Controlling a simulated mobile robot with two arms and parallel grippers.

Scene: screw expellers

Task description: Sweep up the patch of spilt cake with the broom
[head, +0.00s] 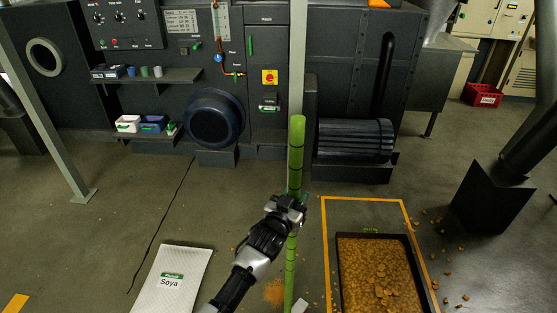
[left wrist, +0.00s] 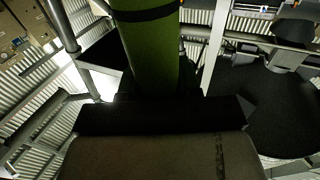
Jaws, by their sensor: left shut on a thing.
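A green bamboo-like pole, the broom's handle (head: 296,155), stands nearly upright in the middle of the head view. My left gripper (head: 290,206) is shut around it partway up. The green handle (left wrist: 150,55) also shows close up in the left wrist view, in front of the dark gripper parts. The broom's lower end is out of the frame at the bottom. A small orange-brown patch of spilt cake (head: 274,292) lies on the floor just left of the handle.
A black tray (head: 341,285) full of cake pieces stands inside a yellow floor outline at right, with loose pieces beyond it. A white Soya sack (head: 172,283) lies at left. The dark machine (head: 340,60) with its motor (head: 352,141) fills the back.

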